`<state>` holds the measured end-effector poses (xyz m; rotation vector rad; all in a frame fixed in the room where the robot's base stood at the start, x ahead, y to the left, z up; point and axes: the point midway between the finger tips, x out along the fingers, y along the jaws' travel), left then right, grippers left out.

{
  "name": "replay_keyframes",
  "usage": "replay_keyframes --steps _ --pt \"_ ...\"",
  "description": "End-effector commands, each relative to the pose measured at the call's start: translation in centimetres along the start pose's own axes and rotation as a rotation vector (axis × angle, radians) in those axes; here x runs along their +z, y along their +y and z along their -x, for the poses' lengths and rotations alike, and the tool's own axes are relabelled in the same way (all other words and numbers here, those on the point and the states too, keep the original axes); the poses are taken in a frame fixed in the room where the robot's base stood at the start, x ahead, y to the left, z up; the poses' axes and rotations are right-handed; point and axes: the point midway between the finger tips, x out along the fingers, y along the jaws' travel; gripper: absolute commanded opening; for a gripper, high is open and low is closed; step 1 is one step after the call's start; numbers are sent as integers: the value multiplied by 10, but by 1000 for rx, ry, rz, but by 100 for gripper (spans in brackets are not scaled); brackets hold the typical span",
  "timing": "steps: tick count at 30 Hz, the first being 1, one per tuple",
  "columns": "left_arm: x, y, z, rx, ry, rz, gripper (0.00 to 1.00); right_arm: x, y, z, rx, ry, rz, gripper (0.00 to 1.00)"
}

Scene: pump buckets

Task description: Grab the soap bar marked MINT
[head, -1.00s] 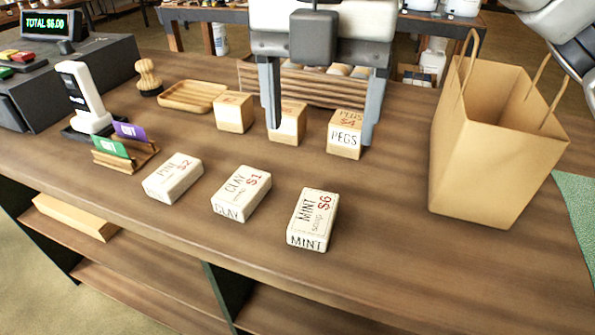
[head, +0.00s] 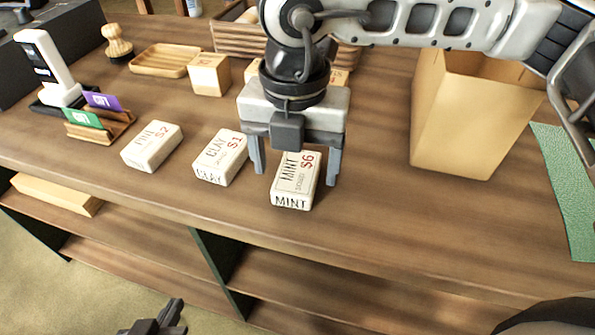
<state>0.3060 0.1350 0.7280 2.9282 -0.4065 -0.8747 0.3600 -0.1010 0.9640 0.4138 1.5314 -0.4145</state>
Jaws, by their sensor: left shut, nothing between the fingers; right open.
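The MINT soap bar (head: 294,183) is a white block with MINT on its front and $6 in red on top, lying on the wooden counter. My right gripper (head: 295,177) is open above its far end, one finger showing on each side of it. The fingers look apart from the bar; how far down they reach is hard to tell. The bar's far end is partly hidden by the gripper. My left gripper (head: 157,322) is shut and empty, low at the bottom edge, in front of the counter.
The CLAY bar (head: 220,157) lies close left of the MINT bar, and a $2 bar (head: 152,146) further left. Wooden blocks (head: 209,75) stand behind. A paper bag (head: 465,125) stands at right. The counter (head: 375,215) right of the MINT bar is clear.

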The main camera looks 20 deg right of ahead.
Motion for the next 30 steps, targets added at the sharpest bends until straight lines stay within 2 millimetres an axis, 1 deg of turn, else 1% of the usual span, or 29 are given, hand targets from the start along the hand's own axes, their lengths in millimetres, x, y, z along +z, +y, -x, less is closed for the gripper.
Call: replay_keyframes --steps 3,5,12,13,14,15,17,18,26,30 --pt "-2 0 -1 -1 2 -2 0 0 0 -15 -1 2 1 76" --pt "-1 0 -1 -1 2 -3 0 0 0 -19 -1 0 1 76" --pt "0 0 -1 -1 0 -3 0 0 0 -21 1 -1 1 76" --pt "0 0 -1 -1 0 -3 0 0 0 -21 1 -1 1 71" --pt "0 0 -1 -1 0 -3 0 0 0 -21 1 -1 1 62" --pt "0 0 -1 -1 0 -3 0 0 0 -21 1 -1 1 51" --pt "0 0 -1 -1 -1 -3 0 0 0 -21 1 -1 1 35" --pt "0 0 -1 -1 -1 -3 0 0 0 -21 1 -1 1 24" --pt "4 0 0 -1 -9 -2 0 0 0 -20 1 -1 1 24" --pt "5 0 1 -1 -12 -2 0 0 0 -15 2 -2 0 24"
